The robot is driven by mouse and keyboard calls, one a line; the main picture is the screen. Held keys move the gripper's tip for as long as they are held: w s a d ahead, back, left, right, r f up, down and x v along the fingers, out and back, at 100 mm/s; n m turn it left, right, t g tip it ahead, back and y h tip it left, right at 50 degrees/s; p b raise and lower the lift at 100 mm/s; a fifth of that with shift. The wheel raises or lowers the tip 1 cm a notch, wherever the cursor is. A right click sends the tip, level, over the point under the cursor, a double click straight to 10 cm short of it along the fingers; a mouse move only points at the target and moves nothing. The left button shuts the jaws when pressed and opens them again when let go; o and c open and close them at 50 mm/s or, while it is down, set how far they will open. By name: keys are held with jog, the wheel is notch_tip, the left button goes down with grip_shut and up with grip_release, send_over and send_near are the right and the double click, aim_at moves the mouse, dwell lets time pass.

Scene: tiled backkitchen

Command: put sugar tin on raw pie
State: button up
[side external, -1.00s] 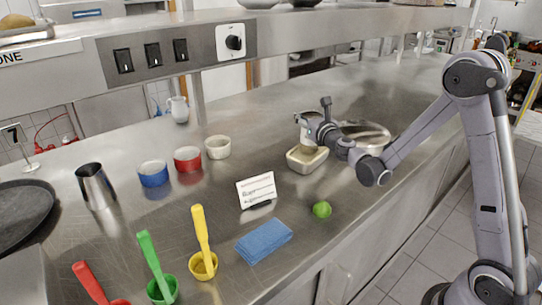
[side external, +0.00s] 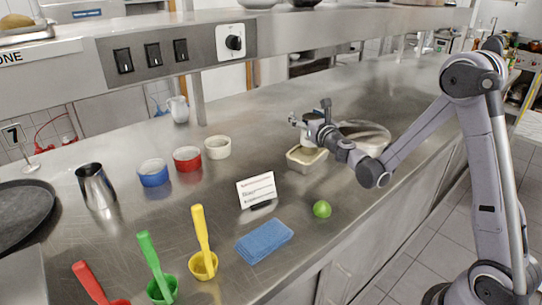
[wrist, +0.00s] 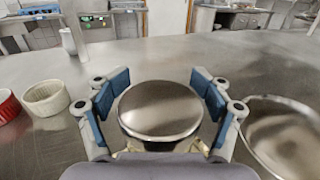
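The sugar tin shows in the wrist view as a round, shiny metal lid (wrist: 160,108) between my fingers. In the side view the pale tin (side external: 306,141) is partly hidden by my gripper and appears to stand upright on the raw pie. My gripper (side external: 310,112) is just above the tin. In the wrist view, my gripper (wrist: 160,95) is open, with its blue pads on both sides of the tin and small gaps beside it.
A wide clear bowl (side external: 365,136) stands right of the pie. White (side external: 217,147), red (side external: 187,159) and blue (side external: 153,172) ramekins stand to the left. A sign card (side external: 256,190), lime (side external: 322,209) and blue cloth (side external: 264,241) are in front.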

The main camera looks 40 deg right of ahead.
jog(key=shift+r, duration=0.15)
jog(key=s+a+r+m+g+h, duration=0.1)
jog(key=s+a+m+g, duration=0.25)
jog(key=s+m, duration=1.1)
jog(key=s+a+f+m+g+y, duration=0.2)
jog(key=s+a+m+g+y, duration=0.1)
jog(key=s+a+m, duration=0.4)
jog(key=s+a+f+m+g+y, duration=0.3)
jog(key=s+a+m, duration=0.4)
jog(key=m, duration=0.3)
jog(key=shift+s+f+y, duration=0.15)
jog(key=shift+s+y, duration=0.4)
jog(key=shift+y, duration=0.15)
